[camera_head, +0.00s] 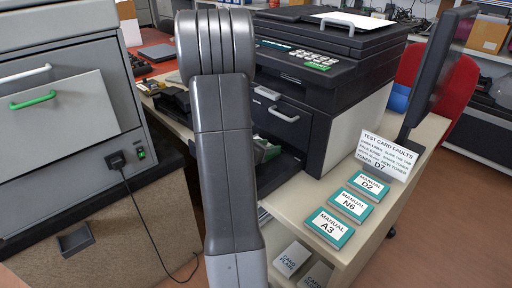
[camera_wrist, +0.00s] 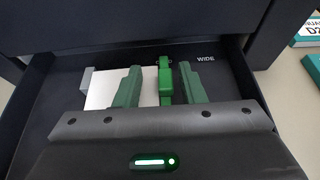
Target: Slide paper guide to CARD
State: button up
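The bright green paper guide (camera_wrist: 165,84) stands upright in the dark open tray (camera_wrist: 62,84), a little left of the printed WIDE label (camera_wrist: 205,58). My gripper (camera_wrist: 158,72) has its two dark green fingers apart, one on each side of the guide. A gap shows between the left finger and the guide; the right finger is very close to it, and I cannot tell whether they touch. White card stock (camera_wrist: 104,88) lies left of the guide, partly behind the left finger. No CARD label is visible. In the head view my arm hides most of the tray (camera_head: 283,163).
The tray belongs to the dark printer (camera_head: 318,108) on a desk. To the right are a test card sign (camera_head: 386,156) and several teal manual boxes (camera_head: 330,228). A grey cabinet (camera_head: 60,95) stands at left.

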jog(key=p+v, duration=0.1)
jog(key=v, duration=1.2)
jog(key=shift+r+p, duration=0.2)
jog(key=shift+p, duration=0.1)
jog(key=b+x, duration=0.1)
jog(key=x, duration=1.2)
jog(key=shift+w+d+f+b, duration=0.1)
jog(key=shift+d+f+b, duration=0.15)
jog(key=shift+f+b, duration=0.1)
jog(key=shift+r, duration=0.1)
